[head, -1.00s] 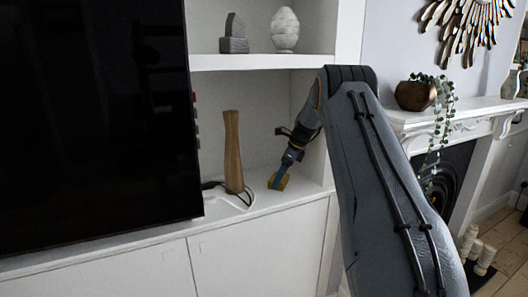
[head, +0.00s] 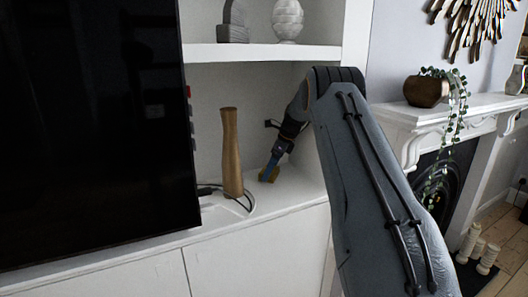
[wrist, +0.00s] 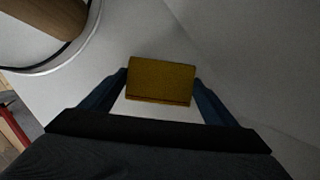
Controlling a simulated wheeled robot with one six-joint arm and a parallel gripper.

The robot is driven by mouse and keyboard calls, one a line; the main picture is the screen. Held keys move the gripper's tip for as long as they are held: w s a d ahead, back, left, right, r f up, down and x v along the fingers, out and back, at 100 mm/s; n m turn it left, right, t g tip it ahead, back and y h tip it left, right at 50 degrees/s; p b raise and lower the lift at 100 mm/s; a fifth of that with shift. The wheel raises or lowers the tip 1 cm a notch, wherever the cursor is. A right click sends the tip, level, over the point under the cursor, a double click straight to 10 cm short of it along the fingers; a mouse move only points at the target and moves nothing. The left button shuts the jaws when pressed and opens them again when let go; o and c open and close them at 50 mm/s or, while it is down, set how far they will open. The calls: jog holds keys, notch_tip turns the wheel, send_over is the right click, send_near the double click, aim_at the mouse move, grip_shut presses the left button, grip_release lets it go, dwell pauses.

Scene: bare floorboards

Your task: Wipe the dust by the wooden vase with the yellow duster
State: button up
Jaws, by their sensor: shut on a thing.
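The wooden vase (head: 231,152) is tall and slim and stands upright on the white cabinet top, beside the black screen. In the wrist view its lower part (wrist: 47,16) shows at the top left. My gripper (head: 271,171) is shut on the yellow duster (wrist: 161,79), to the right of the vase and apart from it. In the head view the duster (head: 269,178) is low at the cabinet top, partly behind the fingers; I cannot tell whether it touches. I cannot make out any dust on the surface.
A dark cable (head: 247,203) loops on the cabinet top around the vase's base. A large black television (head: 90,120) stands at the left. A white shelf (head: 262,53) with ornaments hangs above. The alcove's right wall is close to my gripper.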

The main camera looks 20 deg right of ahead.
notch_tip(320, 180, up, 3)
jog(key=shift+r+p, duration=0.15)
jog(key=shift+p, duration=0.35)
jog(key=shift+r, duration=0.3)
jog(key=shift+r+p, duration=0.7)
jog(key=shift+r, duration=1.45)
